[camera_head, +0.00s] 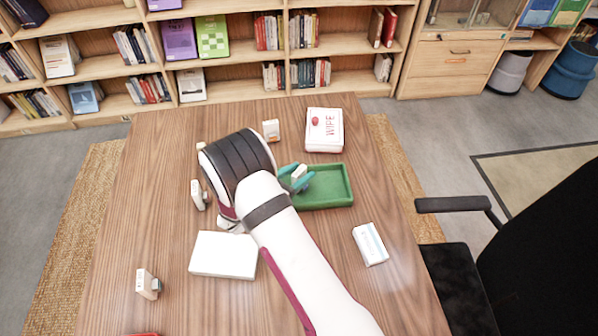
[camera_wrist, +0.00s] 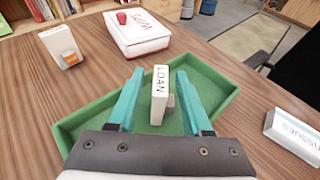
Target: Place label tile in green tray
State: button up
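The green tray (camera_head: 342,203) lies on the wooden table right of centre; it also shows in the wrist view (camera_wrist: 226,101). A white label tile marked LOAN (camera_wrist: 159,90) is upright over the tray floor, between my gripper's fingers; its top shows in the head view (camera_head: 299,173). My gripper (camera_wrist: 161,75) has teal fingers, spread with a visible gap on each side of the tile. In the head view my gripper (camera_head: 297,177) is over the left part of the tray. The tile seems to stand on the tray floor, but its contact there is hard to confirm.
A white WIPE box (camera_head: 324,138) with a red knob is behind the tray, and a tissue pack (camera_head: 370,245) is front right. A white flat box (camera_head: 223,256) lies left. Other small white tiles (camera_head: 271,130), (camera_head: 198,196), (camera_head: 147,284) stand around. A black chair (camera_head: 462,285) is at right.

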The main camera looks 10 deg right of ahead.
jog(key=shift+s+a+r, duration=0.15)
jog(key=shift+a+r, duration=0.05)
jog(key=shift+r, duration=0.05)
jog(key=v, duration=1.2)
jog(key=s+d+r+m+g+y, duration=0.1)
jog(key=s+d+r+m+g, duration=0.4)
jog(key=s+d+m, duration=0.3)
jog(key=s+d+r+m+g, duration=0.5)
jog(key=s+d+m+g, duration=0.15)
jog(key=m, duration=0.35)
jog(key=s+a+r+m+t+y, duration=0.1)
jog(key=s+a+r+m+y, duration=0.1)
jog(key=s+a+m+y, duration=0.5)
jog(key=s+m+y, duration=0.3)
jog(key=s+m, duration=0.3)
jog(key=m, duration=0.1)
jog(key=shift+m+y, duration=0.3)
